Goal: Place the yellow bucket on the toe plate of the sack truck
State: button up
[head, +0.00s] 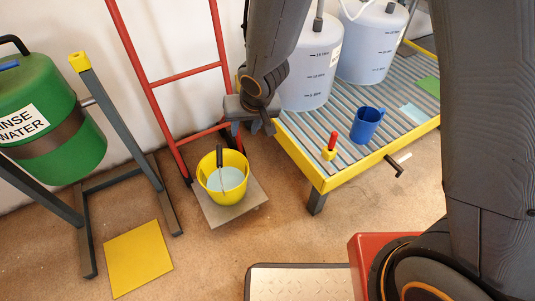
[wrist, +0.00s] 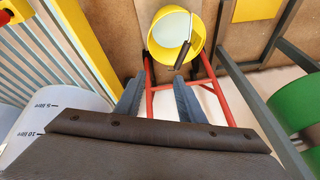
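The yellow bucket (head: 207,187) stands upright on the grey toe plate (head: 250,203) of the red sack truck (head: 187,74). It holds pale liquid, and its black handle grip leans over the opening. The bucket also shows in the wrist view (wrist: 157,51), beyond my fingertips. My gripper (head: 252,127) is above and behind the bucket in the head view, beside the truck's right rail. In the wrist view its two fingers (wrist: 158,98) are apart with nothing between them, and a gap separates them from the bucket.
A slatted bench (head: 322,187) with a yellow edge stands right of the truck, carrying white containers (head: 308,75), a blue mug (head: 367,124) and a red-handled tool (head: 331,147). A green drum (head: 75,155) on a grey frame stands left. A yellow square (head: 138,258) lies on the floor.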

jog(key=s+d+r+n+g+h, duration=0.1)
jog(key=s+d+r+g, duration=0.1)
jog(key=s+r, duration=0.4)
jog(key=s+d+r+n+g+h, duration=0.1)
jog(key=s+d+r, duration=0.4)
jog(key=s, duration=0.9)
jog(key=shift+d+r+n+g, duration=0.25)
jog(key=shift+r+n+g, duration=0.15)
jog(key=shift+r+n, duration=0.45)
jog(key=d+r+m+p, duration=0.3)
jog(key=d+r+p, duration=0.6)
jog(key=r+p, duration=0.3)
jog(key=d+r+m+p, duration=0.3)
jog(key=d+r+p, duration=0.7)
jog(key=r+p, duration=0.3)
jog(key=shift+s+m+h+p, duration=0.25)
jog(key=shift+m+h+p, duration=0.15)
jog(key=shift+p, duration=0.5)
jog(key=shift+d+f, duration=0.1)
